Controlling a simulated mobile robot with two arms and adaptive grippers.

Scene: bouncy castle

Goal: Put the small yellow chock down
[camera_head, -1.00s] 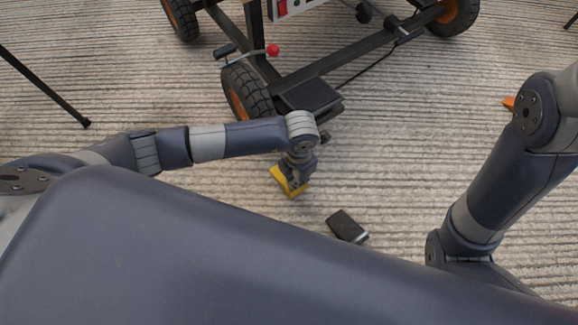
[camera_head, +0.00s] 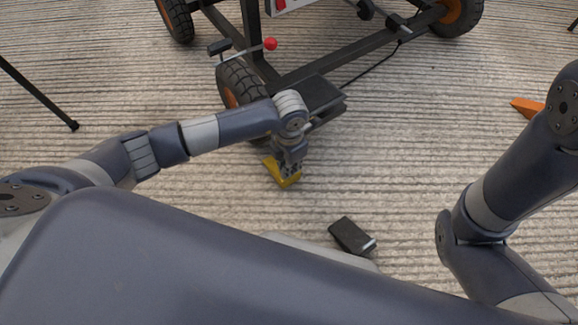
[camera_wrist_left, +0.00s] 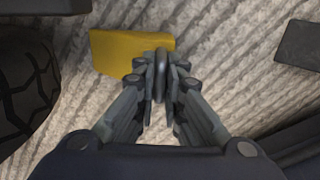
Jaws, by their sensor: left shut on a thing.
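The small yellow chock (camera_head: 283,177) is at my left gripper (camera_head: 290,168), just in front of the cart's near left wheel. In the left wrist view the chock (camera_wrist_left: 112,51) shows beyond the fingertips, and my left gripper (camera_wrist_left: 160,75) is closed on its near right part. The fingers hide part of the chock. I cannot tell whether it touches the ground. My right arm shows at the right, but its gripper is out of view.
A cart with a black frame (camera_head: 330,66) and black tires stands ahead; its near left wheel (camera_head: 238,84) is close to my left gripper. A dark block (camera_head: 350,235) lies on the grooved ground. An orange piece (camera_head: 526,107) lies at the right. A thin black leg (camera_head: 40,97) stands at the left.

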